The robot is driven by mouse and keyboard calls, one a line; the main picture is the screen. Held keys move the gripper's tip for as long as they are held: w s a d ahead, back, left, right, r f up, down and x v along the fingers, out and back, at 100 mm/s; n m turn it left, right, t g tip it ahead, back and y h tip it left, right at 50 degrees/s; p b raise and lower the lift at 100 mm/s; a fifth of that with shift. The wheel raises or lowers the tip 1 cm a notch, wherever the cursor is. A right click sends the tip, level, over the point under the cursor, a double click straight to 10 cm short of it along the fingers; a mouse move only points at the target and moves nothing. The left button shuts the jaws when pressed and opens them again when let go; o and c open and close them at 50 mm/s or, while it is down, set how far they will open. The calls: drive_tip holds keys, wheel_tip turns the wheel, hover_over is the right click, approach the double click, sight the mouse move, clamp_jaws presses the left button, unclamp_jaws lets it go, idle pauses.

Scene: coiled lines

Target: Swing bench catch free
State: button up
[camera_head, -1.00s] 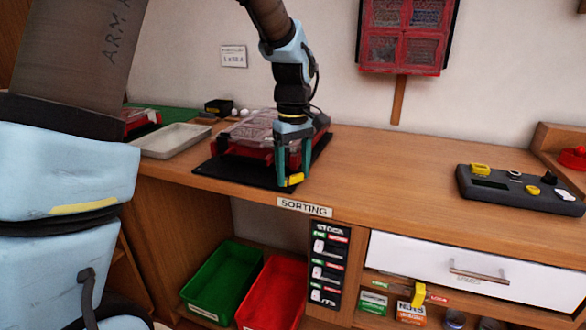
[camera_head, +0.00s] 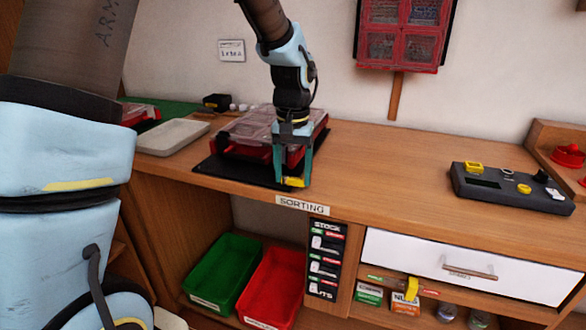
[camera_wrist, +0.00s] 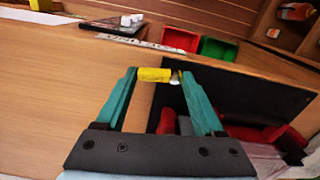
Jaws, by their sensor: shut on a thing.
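A red case (camera_head: 242,148) with a clear lid lies on a black mat (camera_head: 225,171) on the bench. A yellow catch (camera_head: 293,182) is at the case's front right, low by the mat's front edge. My gripper (camera_head: 294,183) points down there and is shut on the yellow catch. In the wrist view the yellow catch (camera_wrist: 155,75) lies across between my teal fingertips (camera_wrist: 156,76), with a small pale end by the right finger. Part of the red case (camera_wrist: 240,133) shows beyond the right finger. How the catch joins the case is hidden.
A pale tray (camera_head: 172,138) stands left of the mat. A grey control box (camera_head: 510,188) stands at the right of the bench. Green (camera_head: 222,270) and red (camera_head: 272,283) bins sit below. The bench between mat and control box is clear.

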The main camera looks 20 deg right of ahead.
sight(293, 178)
drive_tip(key=shift+m, duration=0.6)
drive_tip(key=shift+s, duration=0.1)
drive_tip(key=o, duration=1.4)
drive_tip(key=shift+c, duration=0.2)
wheel_tip(293, 178, up, 11)
drive_tip(key=shift+b, duration=0.4)
drive_tip(key=shift+f, duration=0.1)
